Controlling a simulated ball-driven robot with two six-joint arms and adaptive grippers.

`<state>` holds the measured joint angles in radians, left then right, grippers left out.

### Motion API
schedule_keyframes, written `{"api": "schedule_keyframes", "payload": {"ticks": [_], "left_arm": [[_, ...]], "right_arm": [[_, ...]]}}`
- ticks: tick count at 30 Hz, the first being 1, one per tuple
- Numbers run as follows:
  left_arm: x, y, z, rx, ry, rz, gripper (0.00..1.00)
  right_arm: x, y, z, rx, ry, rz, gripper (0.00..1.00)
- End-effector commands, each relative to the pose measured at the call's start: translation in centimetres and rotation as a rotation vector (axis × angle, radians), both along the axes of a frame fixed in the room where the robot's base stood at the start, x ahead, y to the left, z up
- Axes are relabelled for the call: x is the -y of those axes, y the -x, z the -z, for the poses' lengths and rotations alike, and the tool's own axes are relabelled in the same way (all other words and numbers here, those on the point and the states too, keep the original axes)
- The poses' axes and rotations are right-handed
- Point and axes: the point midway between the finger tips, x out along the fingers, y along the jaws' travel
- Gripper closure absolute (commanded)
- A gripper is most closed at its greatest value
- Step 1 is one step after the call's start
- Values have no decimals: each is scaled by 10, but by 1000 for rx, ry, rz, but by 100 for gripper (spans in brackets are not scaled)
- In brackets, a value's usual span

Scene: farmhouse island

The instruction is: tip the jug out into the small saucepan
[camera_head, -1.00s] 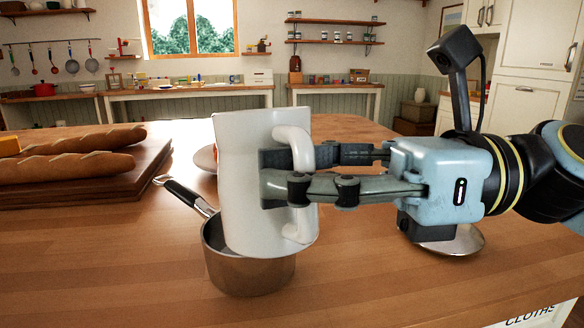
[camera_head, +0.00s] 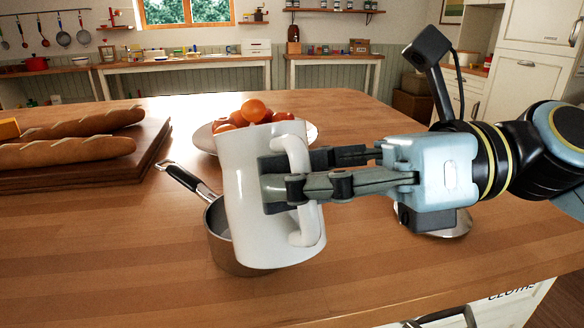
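The white jug (camera_head: 248,205) is in the middle of the head view, tilted slightly, with its handle on the right. My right gripper (camera_head: 268,178) comes in from the right and is shut on the jug at its handle side. The small saucepan (camera_head: 222,243) stands on the wooden island behind and below the jug, which hides much of it. Its black handle points back and left. Part of its inside shows left of the jug. The jug's contents and any stream are not visible. My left gripper is not in view.
A plate (camera_head: 203,140) with several orange fruits (camera_head: 254,110) stands behind the jug. A board (camera_head: 148,155) with baguettes (camera_head: 68,152) lies at the left. A round metal object (camera_head: 458,226) sits under my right gripper. The front of the wooden island (camera_head: 120,270) is clear.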

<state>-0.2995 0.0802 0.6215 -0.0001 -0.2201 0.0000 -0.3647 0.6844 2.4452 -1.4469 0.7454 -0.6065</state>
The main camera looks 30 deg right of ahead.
Motion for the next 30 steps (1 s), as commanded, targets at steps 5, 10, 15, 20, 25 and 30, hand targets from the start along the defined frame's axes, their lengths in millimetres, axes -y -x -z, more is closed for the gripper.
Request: {"api": "schedule_keyframes", "payload": {"ticks": [5, 10, 15, 20, 25, 30], "left_arm": [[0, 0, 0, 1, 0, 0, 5], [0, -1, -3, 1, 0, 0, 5], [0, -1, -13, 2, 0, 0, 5], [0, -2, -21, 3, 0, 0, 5], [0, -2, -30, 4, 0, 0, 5], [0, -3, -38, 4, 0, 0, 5]], "right_arm": [[0, -2, 9, -64, -5, 2, 100], [0, -3, 15, -130, -9, 1, 100], [0, -6, 15, -205, -12, 1, 100], [0, -9, 16, -280, -15, 1, 100], [0, -12, 17, -360, -19, 0, 100], [0, -18, 17, -437, -22, 0, 100]]}}
